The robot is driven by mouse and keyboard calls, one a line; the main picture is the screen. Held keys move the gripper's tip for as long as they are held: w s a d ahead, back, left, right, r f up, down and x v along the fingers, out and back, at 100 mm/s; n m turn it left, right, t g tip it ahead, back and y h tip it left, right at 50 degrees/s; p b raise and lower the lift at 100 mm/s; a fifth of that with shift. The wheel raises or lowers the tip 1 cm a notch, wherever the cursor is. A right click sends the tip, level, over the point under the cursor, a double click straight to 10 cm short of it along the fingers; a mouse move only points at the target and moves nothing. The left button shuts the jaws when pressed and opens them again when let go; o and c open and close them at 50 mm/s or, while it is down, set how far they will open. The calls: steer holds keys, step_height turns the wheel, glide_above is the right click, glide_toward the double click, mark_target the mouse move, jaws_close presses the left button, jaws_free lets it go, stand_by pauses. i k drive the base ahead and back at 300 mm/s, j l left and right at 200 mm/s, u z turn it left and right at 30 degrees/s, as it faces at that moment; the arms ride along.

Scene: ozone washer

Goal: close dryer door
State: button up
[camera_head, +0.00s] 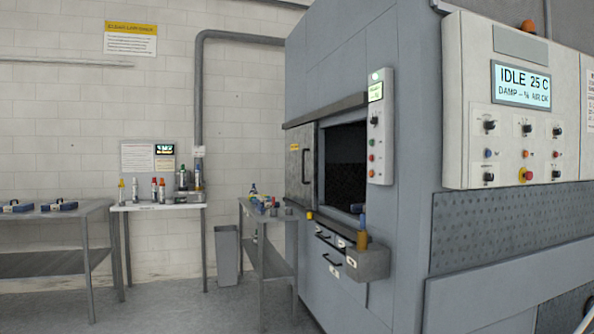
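The dryer (404,170) is a large grey machine filling the right half of the head view. Its door (301,166) is a grey panel with a dark vertical handle (306,166) and a small yellow label. The door sits at the left of a dark opening (345,165), under a horizontal rail (327,110). The opening is uncovered, and its inside is too dark to make out. My gripper is not in view.
A side table (265,214) with bottles stands left of the opening. A bracket box (368,263) holding a bottle juts out below it. Benches (60,215) and a grey bin (227,255) stand further left. A control panel (518,105) reads "IDLE 25 C". Floor (170,305) shows clear at lower left.

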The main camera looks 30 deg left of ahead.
mark_target(301, 142)
steer(key=i+j, duration=0.1)
steer(key=j, duration=0.4)
steer(key=i+j, duration=0.1)
steer(key=j, duration=0.4)
steer(key=i+j, duration=0.1)
steer(key=j, duration=0.4)
steer(key=i+j, duration=0.1)
steer(key=j, duration=0.4)
steer(key=i+j+u, duration=0.1)
steer(key=j, duration=0.35)
steer(key=i+j, duration=0.1)
steer(key=j, duration=0.4)
steer(key=i+j, duration=0.15)
steer(key=j, duration=0.35)
steer(key=i+j, duration=0.1)
steer(key=j, duration=0.4)
